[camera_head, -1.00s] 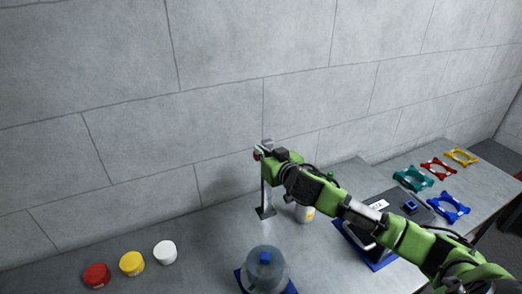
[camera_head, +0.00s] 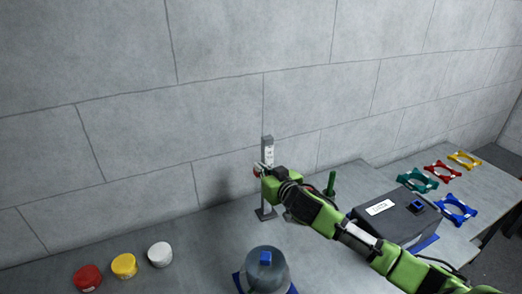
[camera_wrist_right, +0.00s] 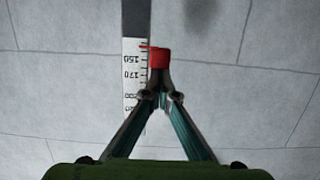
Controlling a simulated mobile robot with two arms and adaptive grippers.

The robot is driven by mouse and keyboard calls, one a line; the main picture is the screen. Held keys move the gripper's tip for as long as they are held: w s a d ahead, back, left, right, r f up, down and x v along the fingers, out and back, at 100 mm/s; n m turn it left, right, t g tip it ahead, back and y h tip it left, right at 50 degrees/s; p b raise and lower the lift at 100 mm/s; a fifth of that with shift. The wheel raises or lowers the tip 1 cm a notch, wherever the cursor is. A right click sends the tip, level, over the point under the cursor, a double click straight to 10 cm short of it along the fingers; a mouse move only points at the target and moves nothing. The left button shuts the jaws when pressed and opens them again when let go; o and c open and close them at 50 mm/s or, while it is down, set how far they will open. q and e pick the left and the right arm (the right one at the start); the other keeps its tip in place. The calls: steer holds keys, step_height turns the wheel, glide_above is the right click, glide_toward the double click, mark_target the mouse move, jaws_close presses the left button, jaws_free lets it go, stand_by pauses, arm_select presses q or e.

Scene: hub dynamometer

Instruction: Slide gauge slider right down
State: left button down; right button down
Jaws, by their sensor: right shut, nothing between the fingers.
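The gauge (camera_head: 268,152) is a grey upright post with a white scale strip, standing on a small dark base near the wall. Its scale strip (camera_wrist_right: 133,75) also shows in the right wrist view, with marks around 150 and 170. The red slider (camera_wrist_right: 158,57) sits beside the strip. My right gripper (camera_head: 260,169) is shut and empty. Its closed fingertips (camera_wrist_right: 160,82) are right at the slider and seem to touch it. My left gripper is not in view.
A dark box (camera_head: 395,219) with a white label is to the right. Red (camera_head: 88,277), yellow (camera_head: 124,265) and white (camera_head: 160,254) jars stand at left. The wall is close behind.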

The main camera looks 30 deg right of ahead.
steer(key=shift+s+f, duration=0.1)
steer(key=shift+f, duration=0.3)
steer(key=v, duration=1.2)
steer(key=shift+r, duration=0.35)
